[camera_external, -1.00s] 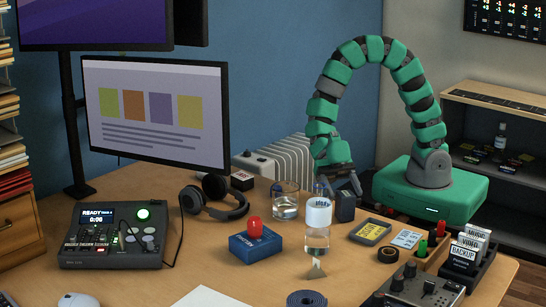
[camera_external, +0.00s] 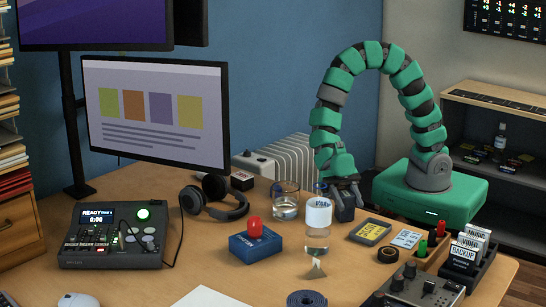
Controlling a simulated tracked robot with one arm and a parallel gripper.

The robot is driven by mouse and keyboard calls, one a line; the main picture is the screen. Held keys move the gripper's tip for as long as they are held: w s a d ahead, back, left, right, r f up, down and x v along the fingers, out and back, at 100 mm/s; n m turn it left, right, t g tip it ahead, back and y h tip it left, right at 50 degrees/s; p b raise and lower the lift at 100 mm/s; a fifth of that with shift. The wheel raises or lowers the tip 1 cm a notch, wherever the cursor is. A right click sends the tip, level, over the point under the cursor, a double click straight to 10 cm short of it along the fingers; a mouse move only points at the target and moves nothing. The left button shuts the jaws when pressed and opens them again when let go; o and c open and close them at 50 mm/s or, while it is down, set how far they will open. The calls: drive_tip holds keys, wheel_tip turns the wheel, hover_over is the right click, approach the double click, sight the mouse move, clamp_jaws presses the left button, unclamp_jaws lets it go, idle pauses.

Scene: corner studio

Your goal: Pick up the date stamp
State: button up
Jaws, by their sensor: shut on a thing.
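The date stamp (camera_external: 345,213) is a small dark blue block on the desk, just right of the white-capped clear bottle (camera_external: 318,236). My gripper (camera_external: 346,196) points down from the green arm and is shut on the upper part of the stamp. The dark fingers and the dark stamp blend together, so the exact grip is hard to see. I cannot tell whether the stamp's base touches the desk.
A drinking glass (camera_external: 285,206) stands left of the bottle. A blue box with a red button (camera_external: 255,240) is front left. A yellow-grey card (camera_external: 370,232), a black tape roll (camera_external: 388,255) and a wooden organizer (camera_external: 434,262) lie to the right.

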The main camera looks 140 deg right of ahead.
drive_tip(key=shift+r+p, duration=0.6)
drive_tip(key=shift+r, duration=0.5)
drive_tip(key=shift+s+r+p, duration=0.15)
drive_tip(key=shift+r+p, duration=0.3)
drive_tip(key=shift+r, duration=0.4)
drive_tip(key=s+a+r+b, duration=0.1)
drive_tip(key=s+b, duration=0.5)
drive_tip(key=s, duration=0.9)
drive_tip(key=shift+s+a+b, duration=0.3)
drive_tip(key=shift+a+b, duration=0.05)
drive_tip(key=shift+b, duration=0.05)
